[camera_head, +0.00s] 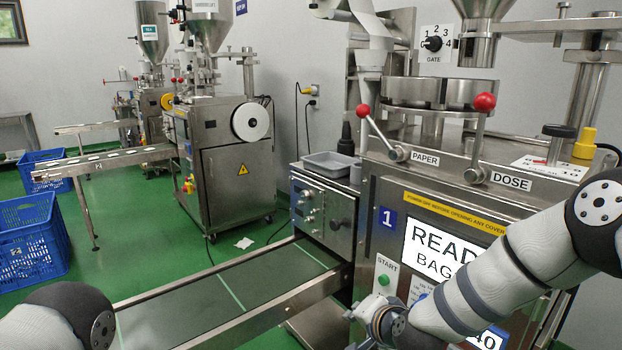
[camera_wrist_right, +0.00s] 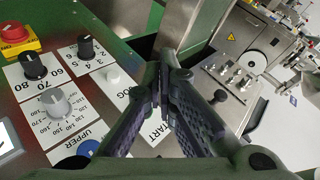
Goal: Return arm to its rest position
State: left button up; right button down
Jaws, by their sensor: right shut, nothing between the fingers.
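My right arm (camera_head: 470,290) reaches in from the right across the front of packing machine 1 (camera_head: 385,195). Its gripper (camera_head: 362,308) is low by the START button (camera_head: 383,280), mostly hidden by the wrist. In the right wrist view the gripper (camera_wrist_right: 165,70) has its fingers together and empty, in front of the control panel (camera_wrist_right: 125,100). I cannot tell whether the fingertips touch the panel. Part of my left arm (camera_head: 60,318) shows at the lower left; its gripper is out of view.
A conveyor (camera_head: 245,285) runs out to the left of the machine. Red-knobbed PAPER (camera_head: 364,111) and DOSE (camera_head: 485,103) levers stand above the arm. The READY screen (camera_head: 435,250) is partly behind the arm. Blue crates (camera_head: 35,235) are on the green floor at left.

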jog(key=s+d+f+n+g, duration=0.2)
jog(key=s+f+n+g, duration=0.15)
jog(key=s+f, duration=0.9)
jog(key=s+d+f+n+g+h, duration=0.1)
jog(key=s+d+f+g, duration=0.15)
jog(key=s, duration=0.95)
jog(key=s+d+f+n+g+h, duration=0.1)
jog(key=s+d+f+n+g, duration=0.2)
jog(key=s, duration=0.9)
pick_arm(q)
jog(key=shift+w+r, duration=0.35)
pick_arm(e)
jog(key=s+d+r+g, duration=0.1)
jog(key=s+d, duration=0.1)
jog(key=s, duration=0.5)
jog(key=s+d+r+g+h, duration=0.1)
jog(key=s+d+r+g, duration=0.1)
jog(key=s, duration=0.5)
jog(key=shift+s+d+n+g, duration=0.35)
jog(key=shift+d+n, duration=0.1)
jog(key=shift+d, duration=0.15)
